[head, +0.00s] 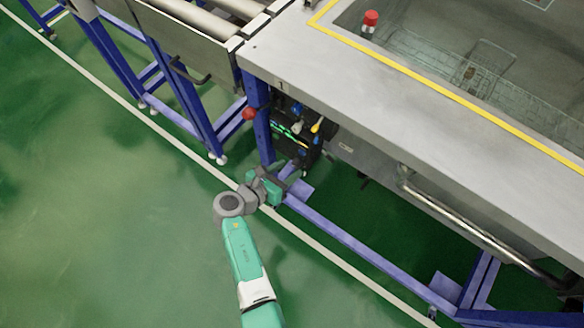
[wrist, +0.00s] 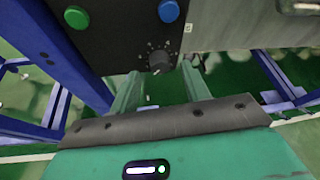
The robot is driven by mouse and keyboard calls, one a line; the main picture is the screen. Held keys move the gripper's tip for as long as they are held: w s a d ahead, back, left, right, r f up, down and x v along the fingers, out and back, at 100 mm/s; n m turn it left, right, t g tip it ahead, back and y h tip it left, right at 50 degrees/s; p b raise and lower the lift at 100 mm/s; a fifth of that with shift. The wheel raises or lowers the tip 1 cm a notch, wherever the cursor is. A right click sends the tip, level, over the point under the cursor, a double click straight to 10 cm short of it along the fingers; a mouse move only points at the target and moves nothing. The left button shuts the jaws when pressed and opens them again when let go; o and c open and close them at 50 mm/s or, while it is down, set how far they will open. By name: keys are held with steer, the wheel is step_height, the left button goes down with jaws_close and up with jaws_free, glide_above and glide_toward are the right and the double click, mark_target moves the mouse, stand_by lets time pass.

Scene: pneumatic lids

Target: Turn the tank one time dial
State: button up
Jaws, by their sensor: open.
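The time dial (wrist: 158,62) is a dark round knob with pale scale marks around it, low on a black control panel (wrist: 112,40) in the wrist view. My gripper (wrist: 160,85) is open, with its two green fingers pointing toward the panel. The dial shows between and just beyond the fingertips, and I see no grip on it. In the head view my gripper (head: 282,180) is beside the dark control box (head: 292,132) under the table corner. The dial itself cannot be made out there.
A green button (wrist: 76,17) and a blue button (wrist: 168,11) sit above the dial. A blue frame leg (wrist: 70,60) stands close on the left. In the head view, the steel tank table (head: 300,60) overhangs the box, and a red knob (head: 249,114) is nearby. Open green floor (head: 110,220) lies left.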

mark_target(297, 164)
steer(key=shift+w+d+f, duration=0.35)
steer(key=shift+d+f, duration=0.05)
steer(key=shift+f, duration=0.05)
steer(key=shift+w+d+b, duration=0.3)
steer(key=shift+w+d, duration=0.05)
steer(key=shift+w, duration=0.05)
steer(key=c, duration=1)
steer(key=shift+r+p, duration=0.1)
steer(key=shift+p, duration=0.2)
